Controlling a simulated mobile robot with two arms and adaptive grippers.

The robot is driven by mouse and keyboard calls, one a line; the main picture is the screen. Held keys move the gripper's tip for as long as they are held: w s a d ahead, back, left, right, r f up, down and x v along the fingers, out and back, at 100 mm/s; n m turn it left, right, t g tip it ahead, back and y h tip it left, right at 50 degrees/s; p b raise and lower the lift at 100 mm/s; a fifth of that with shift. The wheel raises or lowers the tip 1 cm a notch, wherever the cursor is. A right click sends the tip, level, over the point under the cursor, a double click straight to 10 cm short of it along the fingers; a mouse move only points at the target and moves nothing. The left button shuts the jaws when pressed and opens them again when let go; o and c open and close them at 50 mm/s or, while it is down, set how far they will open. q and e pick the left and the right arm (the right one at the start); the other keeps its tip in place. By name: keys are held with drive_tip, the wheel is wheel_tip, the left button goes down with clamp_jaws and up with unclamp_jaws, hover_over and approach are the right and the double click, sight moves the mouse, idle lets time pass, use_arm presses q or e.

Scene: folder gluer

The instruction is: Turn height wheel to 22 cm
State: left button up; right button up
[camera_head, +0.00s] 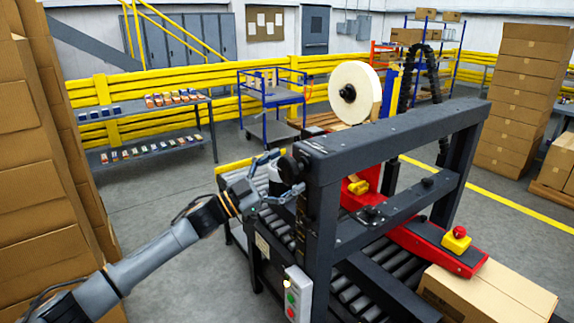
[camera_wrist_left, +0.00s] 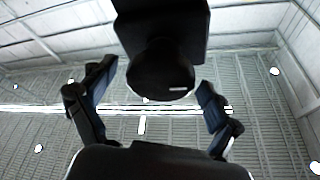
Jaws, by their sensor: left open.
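The height wheel (camera_head: 289,168) is a dark round knob on the left end of the machine's dark grey frame (camera_head: 400,135). My left gripper (camera_head: 290,171) reaches it from the left, with its fingers spread, one above and one below the wheel. In the left wrist view the black wheel (camera_wrist_left: 160,78) has a small white mark and hangs below a dark block. The fingers of the left gripper (camera_wrist_left: 156,77) stand open on either side of it, with a gap on the left side and a narrower one on the right. No height reading is legible. My right gripper is not in view.
A control box (camera_head: 298,294) with green and red buttons hangs below the wheel. A carton (camera_head: 485,297) lies at the machine's front right. Stacked cartons (camera_head: 35,170) stand close on the left beside my arm. A large white roll (camera_head: 355,92) rises behind the frame.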

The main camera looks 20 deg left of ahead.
use_arm(q)
drive_tip(key=shift+w+d, duration=0.1)
drive_tip(key=shift+d, duration=0.05)
drive_tip(key=shift+c, duration=0.2)
drive_tip(key=c, duration=1.1)
drive_tip(key=shift+m, duration=0.5)
drive_tip(key=m+g+h+b, duration=0.1)
drive_tip(key=m+g, duration=0.1)
drive_tip(key=m, duration=0.1)
drive_tip(key=shift+m, duration=0.4)
drive_tip(key=m+g+b, duration=0.1)
drive_tip(key=m+g, duration=0.1)
drive_tip(key=m, duration=0.3)
drive_tip(key=m+g, duration=0.1)
drive_tip(key=m, duration=0.2)
drive_tip(key=m+g+y, duration=0.1)
drive_tip(key=m, duration=0.2)
drive_tip(key=shift+f+m+y, duration=0.1)
drive_tip(key=shift+m+y, duration=0.9)
drive_tip(key=shift+m, duration=0.8)
